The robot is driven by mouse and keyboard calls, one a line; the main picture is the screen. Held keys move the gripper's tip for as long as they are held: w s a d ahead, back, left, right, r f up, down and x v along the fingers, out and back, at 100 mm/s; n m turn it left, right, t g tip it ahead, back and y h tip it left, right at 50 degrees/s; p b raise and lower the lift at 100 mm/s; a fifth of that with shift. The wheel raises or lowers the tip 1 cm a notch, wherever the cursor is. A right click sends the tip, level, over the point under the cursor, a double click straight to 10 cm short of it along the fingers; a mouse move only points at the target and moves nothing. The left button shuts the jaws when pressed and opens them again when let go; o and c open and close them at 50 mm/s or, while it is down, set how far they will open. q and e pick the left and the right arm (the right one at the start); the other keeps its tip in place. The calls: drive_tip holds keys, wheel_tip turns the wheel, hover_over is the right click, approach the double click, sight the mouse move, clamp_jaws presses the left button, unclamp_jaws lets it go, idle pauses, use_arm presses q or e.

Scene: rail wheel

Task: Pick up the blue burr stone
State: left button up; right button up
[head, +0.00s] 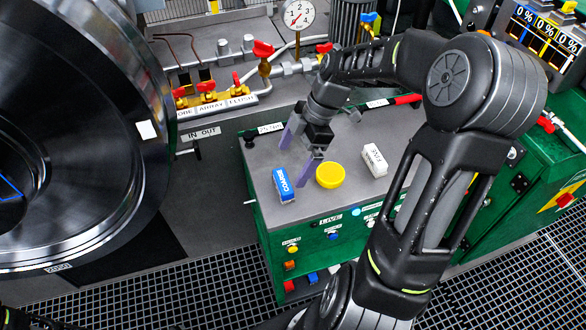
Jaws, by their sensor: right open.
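The blue burr stone (283,185) is a small blue block with a white "COARSE"-like label. It lies near the left front edge of the grey top of the green cabinet. My right gripper (294,157) has two purple fingers spread apart and is empty. It hangs above the cabinet top, just behind the blue stone, with one finger to the stone's upper left and the other to its right. The fingers look apart from the stone. My left gripper is not in view.
A yellow round piece (330,175) and a white labelled block (374,160) lie right of the blue stone on the grey cabinet top (335,205). A large dark wheel (110,120) stands left. Red-handled valves (208,88) and a gauge (298,14) are behind.

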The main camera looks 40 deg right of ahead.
sight(283, 180)
drive_tip(key=shift+x, duration=1.4)
drive_tip(key=shift+a, duration=0.15)
drive_tip(key=shift+a+f, duration=0.15)
drive_tip(key=shift+f, duration=0.2)
drive_tip(key=p+x, duration=0.1)
drive_tip(key=x, duration=0.3)
drive_tip(key=shift+s+f, duration=0.1)
drive_tip(key=shift+f, duration=0.1)
drive_tip(key=shift+c, duration=0.6)
drive_tip(key=c, duration=1.4)
drive_tip(key=shift+r, duration=0.1)
